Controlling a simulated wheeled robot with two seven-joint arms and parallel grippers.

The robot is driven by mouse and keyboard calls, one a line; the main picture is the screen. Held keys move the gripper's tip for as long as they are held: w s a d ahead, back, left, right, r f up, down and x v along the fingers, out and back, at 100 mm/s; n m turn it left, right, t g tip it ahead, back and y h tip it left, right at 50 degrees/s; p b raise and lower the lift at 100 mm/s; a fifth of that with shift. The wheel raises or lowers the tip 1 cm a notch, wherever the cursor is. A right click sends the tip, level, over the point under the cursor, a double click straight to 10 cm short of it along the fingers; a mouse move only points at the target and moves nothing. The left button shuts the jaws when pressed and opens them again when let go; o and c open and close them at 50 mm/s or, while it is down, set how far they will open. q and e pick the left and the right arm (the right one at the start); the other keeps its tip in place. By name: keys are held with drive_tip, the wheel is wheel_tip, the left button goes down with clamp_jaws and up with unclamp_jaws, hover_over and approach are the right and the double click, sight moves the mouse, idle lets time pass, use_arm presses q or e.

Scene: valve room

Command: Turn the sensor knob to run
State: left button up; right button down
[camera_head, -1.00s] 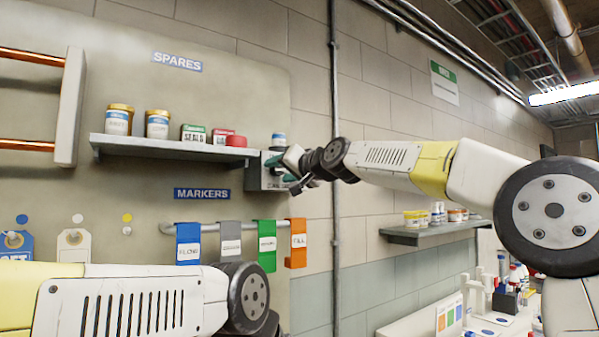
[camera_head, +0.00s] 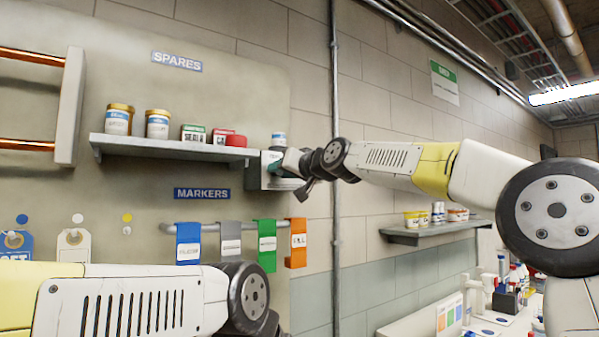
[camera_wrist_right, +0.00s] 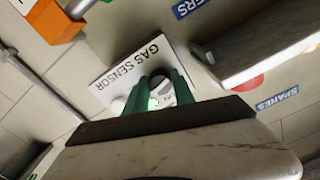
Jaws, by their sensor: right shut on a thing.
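The gas sensor is a grey box on the wall at the right end of the spares shelf in the head view. Its pale face plate (camera_wrist_right: 122,72), lettered GAS SENSOR, shows tilted in the wrist view. My right gripper (camera_head: 272,164) is at the box. In the wrist view its two green fingers (camera_wrist_right: 160,92) are shut on the knob (camera_wrist_right: 160,98), one on each side. The fingers cover much of the knob, and I cannot read its setting. My left arm comes in at lower left, but its gripper is out of view.
The spares shelf (camera_head: 170,149) holds several jars and cans left of the sensor. Below it, a rail (camera_head: 205,226) carries blue, grey, green and orange markers. Another shelf (camera_head: 425,234) with small containers is further right. A vertical conduit (camera_head: 335,80) runs behind my right wrist.

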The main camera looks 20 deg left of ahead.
drive_tip(key=shift+w+d+n, duration=0.1)
drive_tip(key=shift+w+n, duration=0.05)
drive_tip(key=shift+n, duration=7.45)
drive_tip(key=c, duration=1.1)
unclamp_jaws()
drive_tip(key=shift+o, duration=0.2)
drive_tip(key=shift+d, duration=0.1)
